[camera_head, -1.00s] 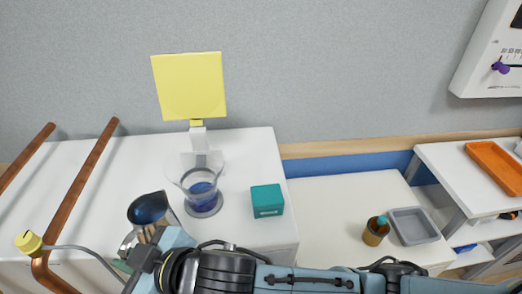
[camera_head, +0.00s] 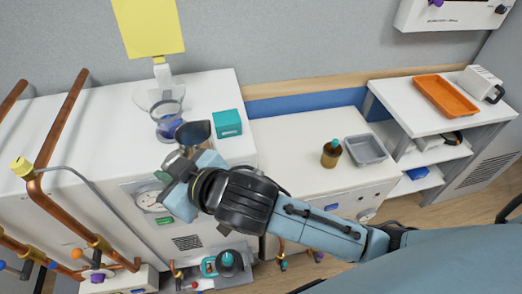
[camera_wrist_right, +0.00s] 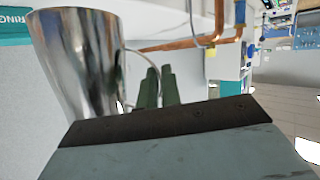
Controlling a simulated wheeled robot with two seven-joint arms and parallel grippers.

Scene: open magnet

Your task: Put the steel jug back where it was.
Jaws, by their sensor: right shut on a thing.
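The steel jug (camera_head: 195,133) is in my right gripper (camera_head: 184,166), near the front edge of the white cabinet top (camera_head: 215,90). Its dark open mouth faces up toward the head camera. In the right wrist view the shiny jug (camera_wrist_right: 82,60) fills the left side, and the dark green fingers (camera_wrist_right: 158,88) are shut at its handle. The grip itself is partly hidden behind the wrist body. A clear glass vessel with blue liquid (camera_head: 168,122) stands just left of the jug. My left gripper is not in view.
A teal box (camera_head: 227,123) stands right of the jug. A yellow panel (camera_head: 148,25) rises behind the glass. Copper pipes (camera_head: 62,120) run at the left. A brown bottle (camera_head: 331,154) and grey tray (camera_head: 366,149) stand on the lower counter. An orange tray (camera_head: 445,96) is farther right.

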